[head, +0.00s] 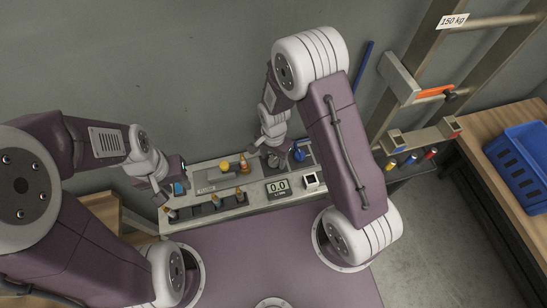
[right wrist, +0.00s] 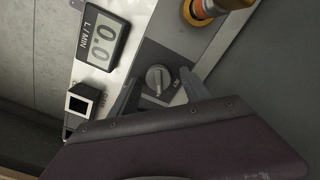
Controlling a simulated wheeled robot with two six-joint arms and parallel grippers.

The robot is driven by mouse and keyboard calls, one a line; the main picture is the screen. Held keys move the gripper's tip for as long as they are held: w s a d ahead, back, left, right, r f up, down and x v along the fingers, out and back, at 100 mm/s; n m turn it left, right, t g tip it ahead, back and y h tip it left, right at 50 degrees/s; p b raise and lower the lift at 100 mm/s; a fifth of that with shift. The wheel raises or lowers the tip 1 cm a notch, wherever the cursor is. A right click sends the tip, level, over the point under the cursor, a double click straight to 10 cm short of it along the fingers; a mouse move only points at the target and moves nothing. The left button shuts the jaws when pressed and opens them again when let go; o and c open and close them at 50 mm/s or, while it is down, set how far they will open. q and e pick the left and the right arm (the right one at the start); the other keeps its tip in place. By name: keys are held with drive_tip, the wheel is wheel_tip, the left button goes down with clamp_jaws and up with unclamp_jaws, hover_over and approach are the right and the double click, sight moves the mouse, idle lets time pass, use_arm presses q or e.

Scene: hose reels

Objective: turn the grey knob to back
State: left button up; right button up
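The grey knob (right wrist: 158,78) is a round dial with a raised ridge, set in a grey plate beside the display in the right wrist view. The two fingers of my right gripper (right wrist: 162,88) are apart, one on either side of the knob. I cannot tell whether they touch it. In the head view my right gripper (head: 274,154) reaches down over the back of the panel and largely hides the knob. My left gripper (head: 172,187) hangs near the panel's left end, and its fingers are too small to read.
An orange fitting (right wrist: 205,8) is close to my right gripper. A blue crate (head: 522,165) stands on a wooden table at right.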

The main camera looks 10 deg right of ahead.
sight(274, 159)
wheel_tip(274, 159, up, 9)
drive_tip(key=shift+r+b, duration=0.1)
drive_tip(key=shift+b, duration=0.35)
idle(0.4)
drive_tip(key=s+d+n+t+b, duration=0.1)
drive_tip(key=s+d+n+b, duration=0.1)
drive_tip(key=s+d+n, duration=0.5)
drive_tip(key=shift+s+d+r+n, duration=0.2)
drive_tip(key=shift+s+r+n, duration=0.2)
drive_tip(key=shift+s+n, duration=0.7)
